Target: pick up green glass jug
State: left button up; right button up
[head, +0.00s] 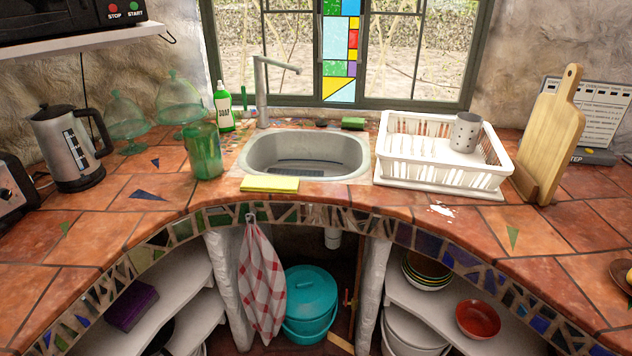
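The green glass jug (203,150) stands upright on the tiled counter, left of the sink. It is translucent green and looks open at the top. No handle can be made out clearly. Neither of my grippers is in the head view, and nothing touches the jug.
A kettle (68,148) stands left of the jug, with green glass domed stands (126,122) behind it. A soap bottle (223,106) is behind the jug. A yellow cloth (269,184) lies before the sink (305,149). A dish rack (440,150) is right. The counter (150,215) before the jug is clear.

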aim_at(201, 140)
jog(key=i+l, duration=0.15)
jog(key=i, duration=0.2)
jog(key=i+l+u, duration=0.15)
jog(key=i+u, duration=0.25)
jog(key=i+l+u, duration=0.2)
jog(key=u, duration=0.25)
